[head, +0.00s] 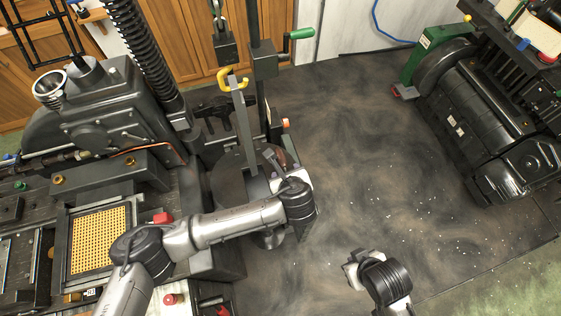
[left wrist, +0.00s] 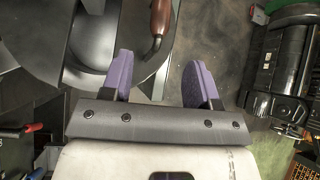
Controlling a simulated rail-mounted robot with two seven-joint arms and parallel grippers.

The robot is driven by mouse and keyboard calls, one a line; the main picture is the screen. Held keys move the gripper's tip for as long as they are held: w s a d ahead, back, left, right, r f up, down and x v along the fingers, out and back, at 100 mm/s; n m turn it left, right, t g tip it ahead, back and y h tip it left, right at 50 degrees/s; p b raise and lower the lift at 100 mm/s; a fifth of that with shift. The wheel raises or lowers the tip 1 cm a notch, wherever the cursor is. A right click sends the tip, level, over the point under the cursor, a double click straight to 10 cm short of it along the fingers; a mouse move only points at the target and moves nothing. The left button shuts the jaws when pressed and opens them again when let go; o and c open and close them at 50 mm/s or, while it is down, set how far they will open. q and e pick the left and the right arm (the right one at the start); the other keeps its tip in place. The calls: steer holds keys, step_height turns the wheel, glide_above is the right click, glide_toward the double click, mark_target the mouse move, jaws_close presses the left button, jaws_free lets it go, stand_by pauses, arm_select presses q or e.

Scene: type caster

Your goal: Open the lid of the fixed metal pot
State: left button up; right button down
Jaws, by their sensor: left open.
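The fixed metal pot (head: 230,182) is a dark round shape at the foot of an upright bar in the head view, partly hidden by the bar and my left arm. In the left wrist view its dark round lid (left wrist: 88,42) fills the upper left, with a reddish-brown handle (left wrist: 160,18) at its right side. My left gripper (head: 278,168) is at the pot's right side. Its purple fingers (left wrist: 160,68) are apart with nothing held, and the handle appears ahead of the gap between them. My right gripper (head: 352,270) is low over the floor, its fingers unclear.
The type caster (head: 100,125) stands at the left, with a yellow perforated plate (head: 98,240). Another dark machine (head: 480,120) stands at the right. The floor (head: 400,170) between is clear.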

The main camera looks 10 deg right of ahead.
mark_target(283, 164)
arm_select(q)
steer(key=x, duration=1)
steer(key=shift+w+f, duration=0.25)
steer(key=shift+f, duration=0.05)
jaws_close()
